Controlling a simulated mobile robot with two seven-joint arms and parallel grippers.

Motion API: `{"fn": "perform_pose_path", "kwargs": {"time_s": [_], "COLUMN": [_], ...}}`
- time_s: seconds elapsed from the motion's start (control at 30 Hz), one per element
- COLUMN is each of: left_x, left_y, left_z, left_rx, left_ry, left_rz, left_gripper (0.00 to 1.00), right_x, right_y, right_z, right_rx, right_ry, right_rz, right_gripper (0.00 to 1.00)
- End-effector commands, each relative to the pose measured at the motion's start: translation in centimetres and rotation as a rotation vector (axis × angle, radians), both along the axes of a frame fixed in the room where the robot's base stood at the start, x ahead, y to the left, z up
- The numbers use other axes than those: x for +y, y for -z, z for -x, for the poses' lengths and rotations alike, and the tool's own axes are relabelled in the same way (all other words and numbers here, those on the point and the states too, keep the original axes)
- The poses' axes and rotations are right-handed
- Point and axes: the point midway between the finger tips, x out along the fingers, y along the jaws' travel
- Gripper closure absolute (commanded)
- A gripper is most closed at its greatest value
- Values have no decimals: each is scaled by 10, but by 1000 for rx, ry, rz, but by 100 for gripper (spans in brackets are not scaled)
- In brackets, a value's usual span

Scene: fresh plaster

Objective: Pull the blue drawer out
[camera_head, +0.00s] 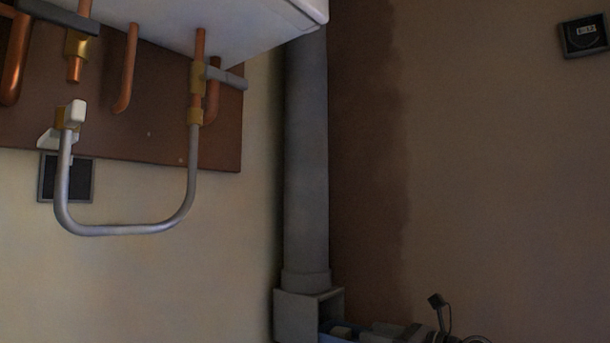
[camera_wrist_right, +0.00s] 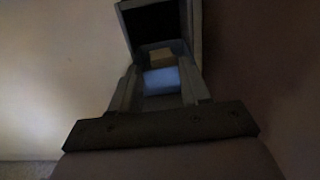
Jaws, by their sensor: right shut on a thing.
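The blue drawer (camera_head: 327,338) shows at the bottom edge of the head view, at the mouth of a grey box (camera_head: 293,314). A small tan piece (camera_head: 342,331) shows at it. My right gripper (camera_head: 372,333) is beside it on the right, partly cut off by the frame. In the right wrist view, the blue drawer part (camera_wrist_right: 162,82) lies between the fingers of my right gripper (camera_wrist_right: 158,90), with the tan piece (camera_wrist_right: 160,57) beyond. The right gripper is shut on the drawer. How far the drawer is out cannot be told. My left gripper is not in view.
A grey vertical duct (camera_head: 306,150) runs down to the box in the wall corner. A white unit (camera_head: 230,25) with copper pipes (camera_head: 130,70) and a bent grey pipe (camera_head: 125,229) is at upper left. A small dark display (camera_head: 586,35) hangs at upper right.

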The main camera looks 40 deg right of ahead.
Motion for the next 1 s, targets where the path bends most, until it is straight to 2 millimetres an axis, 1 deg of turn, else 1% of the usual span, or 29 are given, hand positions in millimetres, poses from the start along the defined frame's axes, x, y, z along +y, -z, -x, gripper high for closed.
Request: {"fn": "perform_pose_path", "kwargs": {"time_s": [0.03,0.07,0.1,0.33,0.43,0.9,1.0], "left_x": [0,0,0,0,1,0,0], "left_y": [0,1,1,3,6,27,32], "left_z": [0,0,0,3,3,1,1], "left_rx": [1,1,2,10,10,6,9], "left_ry": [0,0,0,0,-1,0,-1], "left_rz": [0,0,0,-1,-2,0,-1], "left_gripper": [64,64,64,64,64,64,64], "right_x": [2,2,2,1,-1,-14,-16], "right_y": [6,6,5,3,4,5,4], "right_z": [-1,-1,-1,0,3,48,54], "right_rx": [13,13,12,6,5,4,4], "right_ry": [-5,-5,-5,-2,0,0,-1], "right_rz": [2,1,1,1,1,2,2], "right_gripper": [47,37,34,34,34,34,34]}}
